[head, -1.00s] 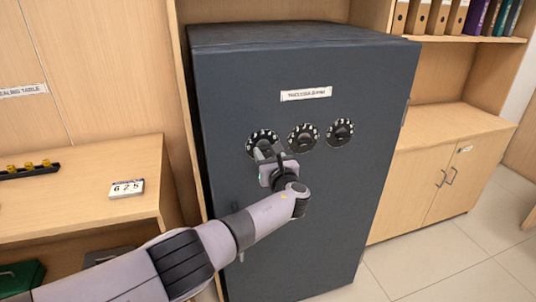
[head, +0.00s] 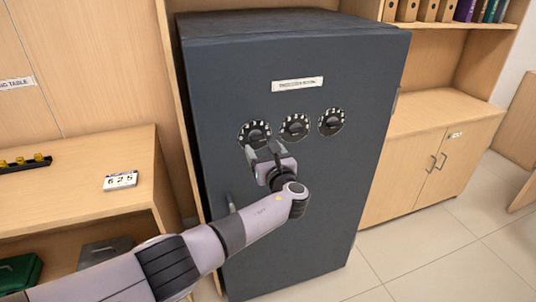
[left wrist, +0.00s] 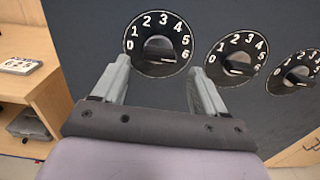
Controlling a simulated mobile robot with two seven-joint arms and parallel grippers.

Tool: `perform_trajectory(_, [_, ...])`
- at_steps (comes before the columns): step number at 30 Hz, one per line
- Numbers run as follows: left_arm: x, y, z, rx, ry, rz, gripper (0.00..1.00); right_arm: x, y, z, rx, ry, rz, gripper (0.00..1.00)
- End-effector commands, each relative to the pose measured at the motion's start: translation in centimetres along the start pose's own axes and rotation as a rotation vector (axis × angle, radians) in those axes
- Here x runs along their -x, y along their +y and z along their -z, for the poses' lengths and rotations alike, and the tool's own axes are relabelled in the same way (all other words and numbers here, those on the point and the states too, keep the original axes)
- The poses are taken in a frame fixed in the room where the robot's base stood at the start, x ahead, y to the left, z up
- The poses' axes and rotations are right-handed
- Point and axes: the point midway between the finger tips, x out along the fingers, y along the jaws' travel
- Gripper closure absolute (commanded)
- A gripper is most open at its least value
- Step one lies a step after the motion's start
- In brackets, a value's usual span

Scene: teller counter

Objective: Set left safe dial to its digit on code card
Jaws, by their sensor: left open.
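The dark safe (head: 300,210) has three round black dials in a row. The left dial (head: 247,128) has white digits 0 to 6 and a dark knob, seen closely in the left wrist view (left wrist: 158,24). I cannot tell for certain which digit its knob marks. The code card (head: 120,181) stands on the wooden shelf at left and reads 6 2 5. My left gripper (head: 262,150) is open and empty, just below and in front of the left dial. In the left wrist view its fingers (left wrist: 157,75) flank the knob's lower area, apart from it. My right gripper is not in view.
The middle dial (head: 295,126) and right dial (head: 332,121) sit close beside the left one. A safe handle (head: 232,203) sticks out below, near my left arm. A wooden cabinet (head: 430,160) stands at right. Open floor lies before it.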

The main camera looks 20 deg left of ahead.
Motion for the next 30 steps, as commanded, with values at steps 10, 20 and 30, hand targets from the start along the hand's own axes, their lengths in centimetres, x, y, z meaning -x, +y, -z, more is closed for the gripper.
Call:
perform_trajectory(10, [3.1,0.1,0.2,-0.002,0.001,0.0,0.28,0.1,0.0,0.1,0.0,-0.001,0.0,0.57])
perform_trajectory(20, [3.8,0.1,0.2,-0.003,0.001,-0.002,0.28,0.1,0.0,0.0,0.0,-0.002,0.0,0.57])
perform_trajectory(30, [5.1,0.5,4.1,0.101,0.114,0.03,0.28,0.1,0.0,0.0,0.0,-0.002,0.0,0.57])
